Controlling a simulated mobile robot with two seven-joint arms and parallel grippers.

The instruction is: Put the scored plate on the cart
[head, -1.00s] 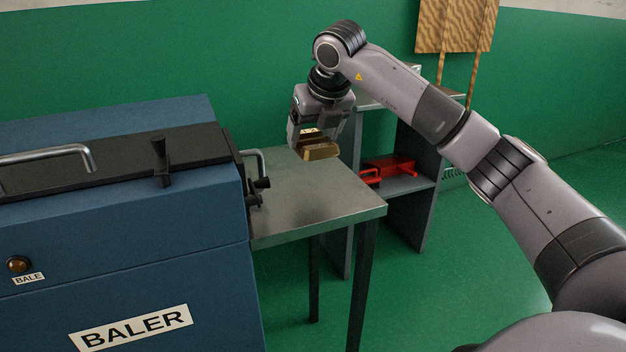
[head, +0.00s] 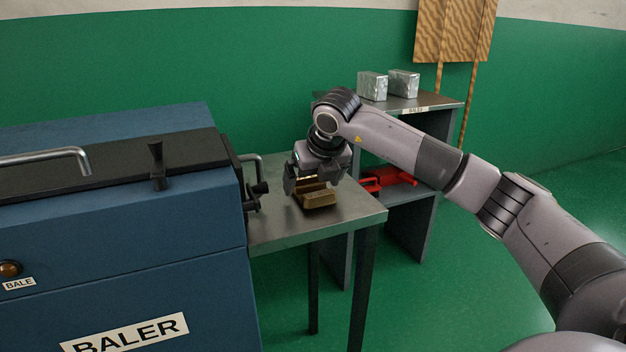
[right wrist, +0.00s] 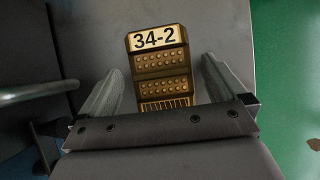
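I see no scored plate or cart in these views. A brass-coloured block (head: 319,200) sits on the grey metal table (head: 345,215) right of the baler. In the right wrist view the block (right wrist: 160,62) shows a "34-2" label, rows of round dimples and a slotted end. My right gripper (head: 313,184) is low over the table, around the block. In the wrist view its fingers (right wrist: 160,72) stand apart on either side of the block, with a gap on each side. My left gripper is not in view.
The blue baler (head: 120,240) with its black lid and handles fills the left. Behind the table a grey shelf unit (head: 425,104) holds two silver bales (head: 388,84) on top and a red tool (head: 388,179) below. A wooden board (head: 455,30) stands at the back.

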